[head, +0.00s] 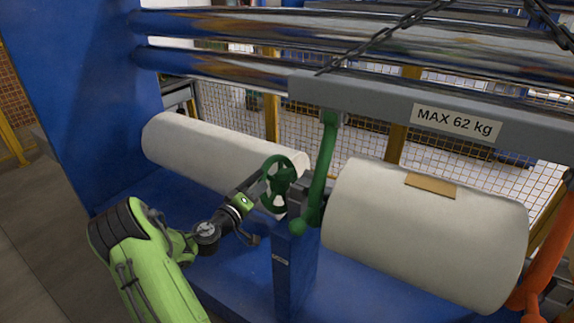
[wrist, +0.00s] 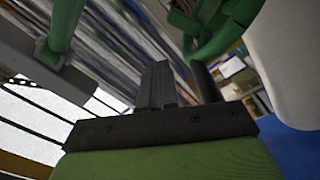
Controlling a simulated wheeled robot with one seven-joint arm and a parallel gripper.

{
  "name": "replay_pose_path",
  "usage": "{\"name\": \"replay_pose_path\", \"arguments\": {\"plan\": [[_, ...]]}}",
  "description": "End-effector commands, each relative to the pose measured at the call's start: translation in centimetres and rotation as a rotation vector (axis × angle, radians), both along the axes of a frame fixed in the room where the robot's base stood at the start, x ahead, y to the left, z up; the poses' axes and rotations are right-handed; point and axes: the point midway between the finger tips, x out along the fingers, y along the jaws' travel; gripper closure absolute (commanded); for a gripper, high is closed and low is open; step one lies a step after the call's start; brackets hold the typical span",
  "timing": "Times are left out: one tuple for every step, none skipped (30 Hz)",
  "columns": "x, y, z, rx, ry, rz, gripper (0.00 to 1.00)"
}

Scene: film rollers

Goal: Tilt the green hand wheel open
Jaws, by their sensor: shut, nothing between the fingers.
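The green hand wheel (head: 282,181) is mounted on a blue post between two white rolls in the head view. In the wrist view its green rim (wrist: 222,38) shows at the upper right, just beyond the fingers. My gripper (head: 259,182) is at the left side of the wheel, and its dark fingers (wrist: 178,84) point toward the rim. It is shut with nothing in it. The fingertips overlap the wheel's left edge in the head view, and I cannot tell whether they touch it.
A green curved arm (head: 322,170) hangs from the grey beam (head: 350,95) just right of the wheel. White rolls lie left (head: 205,148) and right (head: 425,235). The blue post (head: 293,265) stands below the wheel. An orange arm (head: 548,250) is at far right.

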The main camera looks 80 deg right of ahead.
Motion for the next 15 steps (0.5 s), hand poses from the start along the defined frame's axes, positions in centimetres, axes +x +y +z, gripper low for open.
{"name": "replay_pose_path", "arguments": {"plan": [[0.0,0.0,0.0,0.000,0.000,0.000,1.00],[0.0,0.0,0.0,0.000,0.000,0.000,1.00],[0.1,0.0,-0.1,0.000,0.000,0.000,1.00],[0.2,-0.1,-0.1,0.000,0.000,0.000,1.00],[0.2,-0.1,-0.1,0.000,0.000,-0.001,1.00],[0.2,-0.1,-0.1,0.000,0.000,-0.001,1.00],[0.1,-0.1,-0.1,0.000,0.000,-0.001,1.00],[0.1,0.0,-0.1,0.000,0.000,-0.001,1.00],[-0.1,0.0,-0.1,0.000,0.000,-0.001,1.00],[-0.2,0.1,-0.2,0.000,0.001,-0.001,1.00],[-0.3,0.1,-0.2,0.001,0.001,-0.002,1.00],[-0.5,0.2,-0.2,0.001,0.001,-0.002,1.00],[-0.7,0.3,-0.2,0.001,0.001,-0.002,1.00],[-0.9,0.4,-0.2,0.001,0.002,-0.002,1.00],[-1.1,0.5,-0.2,0.001,0.002,-0.002,1.00]]}}
